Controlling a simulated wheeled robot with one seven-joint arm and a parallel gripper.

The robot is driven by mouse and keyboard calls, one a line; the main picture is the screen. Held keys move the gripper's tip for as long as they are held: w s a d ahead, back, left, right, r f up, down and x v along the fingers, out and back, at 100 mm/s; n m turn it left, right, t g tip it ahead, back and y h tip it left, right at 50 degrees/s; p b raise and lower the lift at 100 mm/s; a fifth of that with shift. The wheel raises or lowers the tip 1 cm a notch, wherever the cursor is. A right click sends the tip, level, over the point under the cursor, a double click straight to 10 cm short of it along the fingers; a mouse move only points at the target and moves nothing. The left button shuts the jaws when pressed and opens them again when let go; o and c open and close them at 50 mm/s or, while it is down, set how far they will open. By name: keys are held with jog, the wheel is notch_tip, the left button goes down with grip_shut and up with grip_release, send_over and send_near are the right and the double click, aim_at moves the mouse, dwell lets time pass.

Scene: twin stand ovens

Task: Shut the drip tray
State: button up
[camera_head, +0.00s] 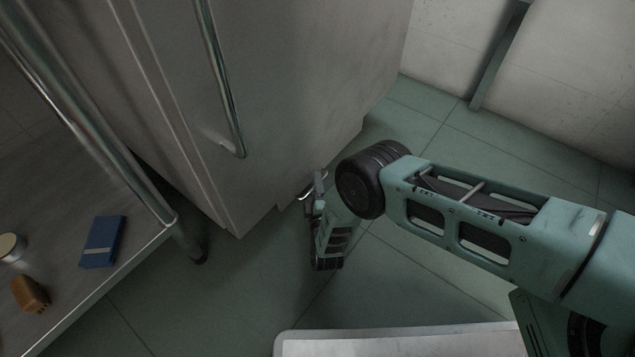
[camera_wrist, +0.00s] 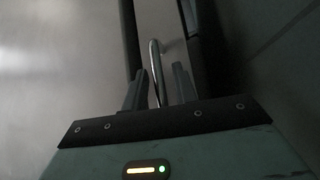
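A small, thin metal handle (camera_head: 306,192) shows low at the near bottom corner of the large grey oven body, partly hidden by my gripper. I take it for the drip tray's handle; the tray itself is mostly hidden, so how far out it stands cannot be told. My gripper (camera_head: 319,184) is low by this corner, at the handle. In the wrist view the curved bar of the handle (camera_wrist: 155,72) rises between the two fingertips of my gripper (camera_wrist: 160,85). The fingers stand apart with a gap around the bar, and I see no clear grip.
The oven front (camera_head: 175,100) has a long vertical handle (camera_head: 222,85). At left a metal table (camera_head: 70,265) holds a blue box (camera_head: 103,241), a brown object (camera_head: 30,294) and a round tin (camera_head: 11,247). Green floor (camera_head: 480,170) is open toward the white wall (camera_head: 580,70).

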grip_shut()
jog(key=shift+w+a+f+b, duration=0.2)
jog(key=shift+w+a+b, duration=0.65)
jog(key=shift+a+b, duration=0.25)
jog(key=shift+r, duration=0.15)
jog(key=shift+o, duration=1.2)
grip_release()
jog(key=shift+p, duration=0.3)
